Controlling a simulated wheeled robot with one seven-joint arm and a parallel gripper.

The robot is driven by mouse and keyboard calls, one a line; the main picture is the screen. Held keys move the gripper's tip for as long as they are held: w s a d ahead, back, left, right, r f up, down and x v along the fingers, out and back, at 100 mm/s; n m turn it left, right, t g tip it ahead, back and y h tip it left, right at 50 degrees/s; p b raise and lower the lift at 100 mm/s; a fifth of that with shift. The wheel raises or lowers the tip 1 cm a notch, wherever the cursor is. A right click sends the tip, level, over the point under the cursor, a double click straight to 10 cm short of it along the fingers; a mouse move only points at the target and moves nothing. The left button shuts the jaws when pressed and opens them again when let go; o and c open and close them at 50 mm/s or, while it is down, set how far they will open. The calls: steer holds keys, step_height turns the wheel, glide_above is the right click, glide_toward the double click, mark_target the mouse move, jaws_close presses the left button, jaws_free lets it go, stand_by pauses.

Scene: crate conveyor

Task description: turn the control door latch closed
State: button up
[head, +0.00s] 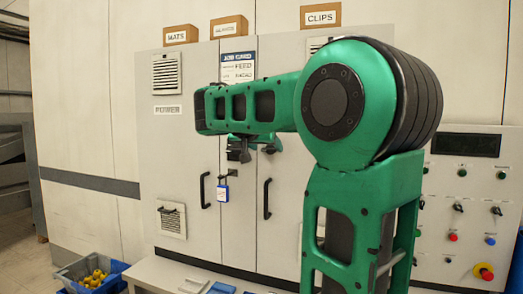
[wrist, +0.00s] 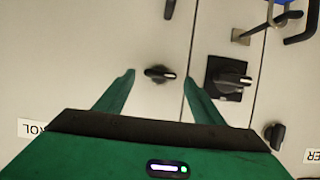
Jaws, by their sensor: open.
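The control door latch (wrist: 159,73) is a small black turn knob on a pale door in the wrist view, its grip lying roughly level across the picture. A partly cut-off label (wrist: 33,128), upside down and reading "ROL", is on the same door. My gripper (wrist: 159,77) is open, with one green finger on each side of the latch; I cannot tell whether either touches it. In the head view my gripper (head: 253,150) is in front of the cabinet doors, and the latch cannot be made out behind my arm.
A larger black switch (wrist: 230,78) on a square plate is right of the door seam, close to my right finger. Another knob (wrist: 275,135) is lower right. Door handles (head: 267,198) and a blue-tagged lock (head: 222,193) stick out.

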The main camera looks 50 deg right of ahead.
steer(key=shift+w+d+f, duration=0.1)
steer(key=shift+d+f, duration=0.05)
steer(key=shift+d, duration=0.15)
steer(key=shift+c, duration=0.5)
